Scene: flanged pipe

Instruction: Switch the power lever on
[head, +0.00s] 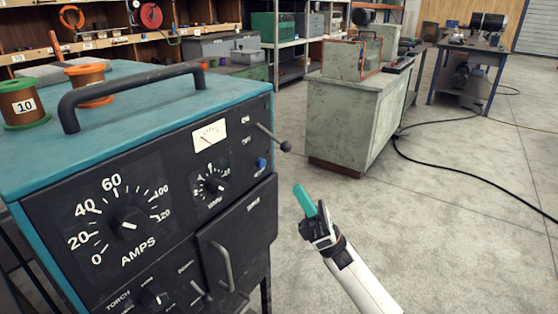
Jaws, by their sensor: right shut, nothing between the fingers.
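The power lever (272,136) is a thin dark rod with a round black knob, on the upper right of the front panel of a teal and black power unit (130,215). It sticks out from the panel and slants down to the right in the picture. Small white labels beside it are too small to read surely. My right gripper (299,190), with teal fingers, is shut and empty. It shows below and slightly right of the knob, apart from it. My left gripper is not in view.
A black handle (130,90) and wire spools (23,103) are on top. Open concrete floor (450,220) lies right; a pale cabinet (350,120) stands behind.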

